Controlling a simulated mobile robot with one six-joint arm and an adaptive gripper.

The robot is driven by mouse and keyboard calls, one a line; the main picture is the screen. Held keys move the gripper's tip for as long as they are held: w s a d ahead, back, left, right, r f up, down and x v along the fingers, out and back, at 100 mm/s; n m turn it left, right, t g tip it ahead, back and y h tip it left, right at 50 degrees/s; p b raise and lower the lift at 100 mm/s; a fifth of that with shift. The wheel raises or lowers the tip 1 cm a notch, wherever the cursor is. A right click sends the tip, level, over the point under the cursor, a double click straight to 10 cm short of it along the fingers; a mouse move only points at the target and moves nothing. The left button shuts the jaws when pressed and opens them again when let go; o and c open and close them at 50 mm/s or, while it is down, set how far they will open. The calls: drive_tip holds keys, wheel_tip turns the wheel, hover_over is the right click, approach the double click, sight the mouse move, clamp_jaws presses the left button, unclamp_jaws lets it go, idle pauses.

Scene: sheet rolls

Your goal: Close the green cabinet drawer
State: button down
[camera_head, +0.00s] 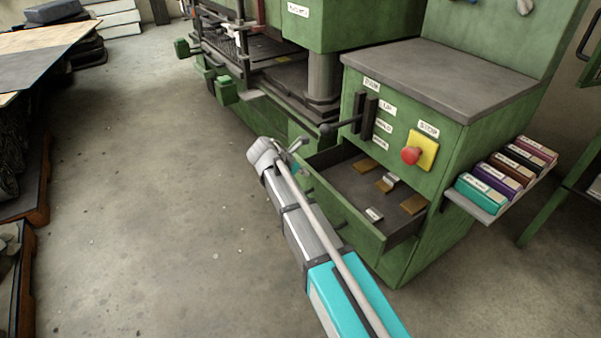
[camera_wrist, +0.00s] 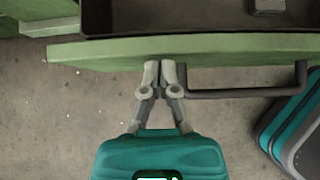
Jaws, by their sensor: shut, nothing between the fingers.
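The green cabinet (camera_head: 436,187) stands at the right in the head view, with its drawer (camera_head: 345,215) pulled out. Several small tan and pale pieces lie on the drawer's dark floor. In the wrist view the drawer's green front (camera_wrist: 110,52) runs across the picture, with a dark bar handle (camera_wrist: 250,93) on its outer side. My gripper (camera_head: 297,150) is at the drawer front in the head view. In the wrist view my gripper (camera_wrist: 160,66) is shut and empty, its fingertips close to the drawer front beside the handle's left end. I cannot tell whether they touch it.
A red stop button (camera_head: 411,155) on a yellow plate and a lever (camera_head: 345,123) are on the cabinet above the drawer. A side shelf (camera_head: 483,208) holds several coloured boxes. A green machine (camera_head: 340,22) stands behind.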

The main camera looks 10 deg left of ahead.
drive_tip(key=shift+s+a, duration=0.15)
drive_tip(key=shift+a, duration=0.05)
drive_tip(key=shift+s+a, duration=0.35)
drive_tip(key=a+f+p+v, duration=0.1)
drive_tip(key=p+v, duration=0.6)
drive_tip(key=v, duration=0.4)
drive_tip(key=shift+s+a+r, duration=0.15)
drive_tip(key=shift+s+r, duration=0.05)
drive_tip(key=shift+s, duration=0.35)
drive_tip(key=s+d, duration=0.5)
drive_tip(key=s, duration=0.1)
drive_tip(key=shift+d+f, duration=0.2)
drive_tip(key=shift+d, duration=0.05)
drive_tip(key=shift+d+f+b, duration=0.1)
drive_tip(key=shift+f+b, duration=0.05)
drive_tip(key=shift+b, duration=0.15)
